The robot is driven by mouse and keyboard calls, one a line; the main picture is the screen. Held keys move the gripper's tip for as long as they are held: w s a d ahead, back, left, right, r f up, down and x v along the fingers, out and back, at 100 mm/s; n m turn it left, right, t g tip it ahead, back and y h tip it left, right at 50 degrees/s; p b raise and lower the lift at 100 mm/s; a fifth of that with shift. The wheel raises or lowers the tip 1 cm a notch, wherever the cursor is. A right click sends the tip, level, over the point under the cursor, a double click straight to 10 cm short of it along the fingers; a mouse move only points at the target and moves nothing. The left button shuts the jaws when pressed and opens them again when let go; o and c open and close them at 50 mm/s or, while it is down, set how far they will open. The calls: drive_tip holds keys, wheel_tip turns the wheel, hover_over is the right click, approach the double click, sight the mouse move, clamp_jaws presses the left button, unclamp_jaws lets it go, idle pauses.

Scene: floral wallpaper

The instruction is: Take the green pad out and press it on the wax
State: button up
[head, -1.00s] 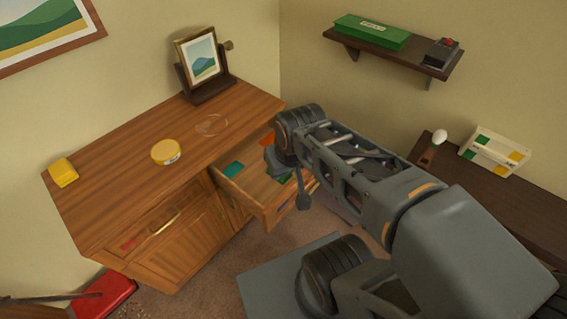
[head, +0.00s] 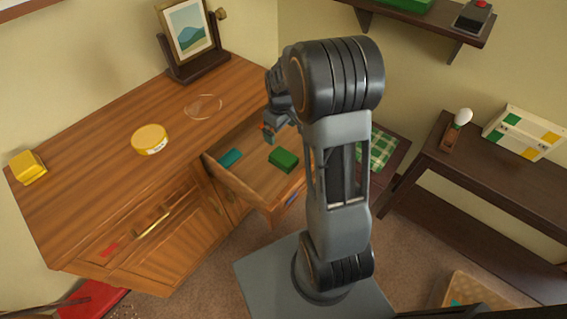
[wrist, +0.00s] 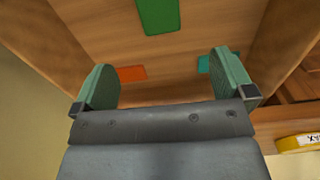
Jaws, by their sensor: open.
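The green pad (head: 284,160) lies in the open drawer (head: 262,208), near its middle. In the wrist view the pad (wrist: 159,16) is at the top edge, beyond and between my fingertips. My gripper (wrist: 165,80) is open and empty over the drawer. In the head view my gripper (head: 270,130) is at the drawer's back, partly hidden by my arm. The wax is a round yellow tin (head: 150,139) on the cabinet top, left of the drawer. Its labelled side (wrist: 300,142) shows at the wrist view's right edge.
A teal piece (head: 230,158) and an orange piece (wrist: 131,73) also lie in the drawer. A yellow block (head: 28,168), a clear ring-like disc (head: 203,107) and a framed picture (head: 188,32) stand on the cabinet (head: 95,125). The drawer walls are close around the gripper.

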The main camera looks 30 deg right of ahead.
sight(281, 154)
wheel_tip(281, 154, down, 14)
drive_tip(key=shift+w+d+f+b, duration=0.1)
drive_tip(key=shift+f+b, duration=0.1)
drive_tip(key=shift+b, duration=0.65)
drive_tip(key=c, duration=1)
drive_tip(key=shift+r+p, duration=0.65)
drive_tip(key=shift+r, duration=4.35)
